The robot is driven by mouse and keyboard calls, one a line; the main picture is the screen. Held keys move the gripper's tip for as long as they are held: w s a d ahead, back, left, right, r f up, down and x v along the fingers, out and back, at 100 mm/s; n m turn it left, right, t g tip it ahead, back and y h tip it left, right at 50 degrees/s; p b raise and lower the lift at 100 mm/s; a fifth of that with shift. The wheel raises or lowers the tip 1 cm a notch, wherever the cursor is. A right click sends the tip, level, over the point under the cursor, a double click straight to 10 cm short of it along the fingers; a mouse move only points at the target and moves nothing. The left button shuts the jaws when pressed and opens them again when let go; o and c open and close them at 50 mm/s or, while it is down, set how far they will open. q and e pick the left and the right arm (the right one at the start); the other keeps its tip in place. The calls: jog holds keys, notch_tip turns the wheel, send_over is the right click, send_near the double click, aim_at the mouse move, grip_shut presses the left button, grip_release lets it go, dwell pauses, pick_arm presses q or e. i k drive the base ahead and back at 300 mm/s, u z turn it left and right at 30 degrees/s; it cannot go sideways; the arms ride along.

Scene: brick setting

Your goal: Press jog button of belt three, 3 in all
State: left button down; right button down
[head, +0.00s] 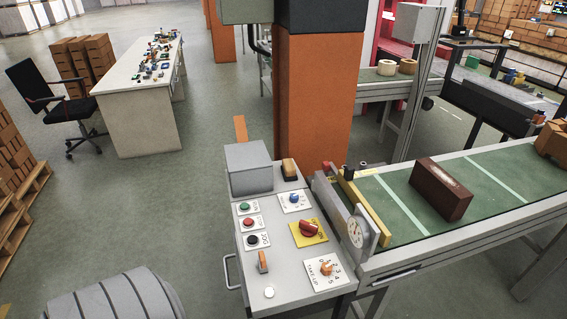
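The grey control panel (277,270) stands in the lower middle, at the near end of a belt conveyor. Its left column has a green button (246,208), a red button (249,223) and a black button (252,240). The lettering beside the black one looks like "JOG", but it is too small to be sure. A blue knob (294,198), a red rotary switch (309,229) on a yellow plate and an orange numbered dial (327,268) sit to the right. I see no belt number. Neither gripper is in view.
A green conveyor belt (400,192) runs right from the panel and carries a dark brown brick (440,190). An orange pillar (314,95) rises behind the panel. An orange lever (263,262) and a grey box (248,168) stick up from the panel.

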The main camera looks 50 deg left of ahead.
aim_at(253, 239)
jog(key=u, duration=0.55)
jog(key=i, duration=0.9)
jog(key=u, duration=1)
